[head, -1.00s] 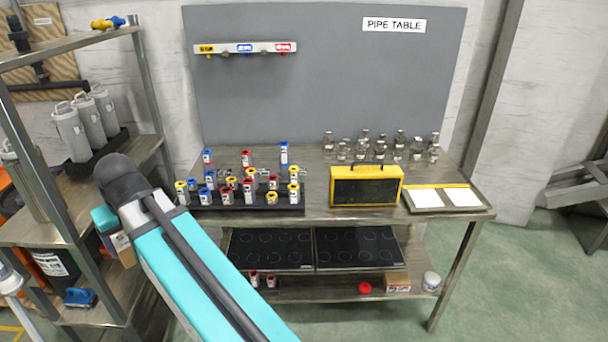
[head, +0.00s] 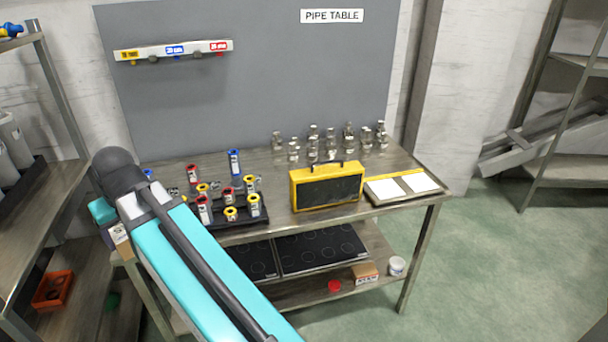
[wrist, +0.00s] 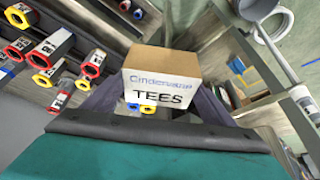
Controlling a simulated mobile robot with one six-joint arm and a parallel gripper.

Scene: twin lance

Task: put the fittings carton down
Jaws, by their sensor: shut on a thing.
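The fittings carton (wrist: 160,72), a small brown box with a white label reading "TEES", sits between the fingers of my gripper (wrist: 155,104) in the wrist view. My gripper is shut on it. In the head view the carton (head: 119,234) shows small beyond my arm, by the left end of the pipe table (head: 270,228). My arm hides part of the gripper there. The carton appears held up in the air, not resting on a surface.
The tabletop holds a rack of colour-ringed fittings (head: 228,211), a yellow case (head: 326,187), glassy metallic pieces (head: 330,145) and a tray with white cards (head: 404,186). The lower shelf holds black panels (head: 322,250), another carton (head: 364,272), a red cap and a white tub (head: 397,265).

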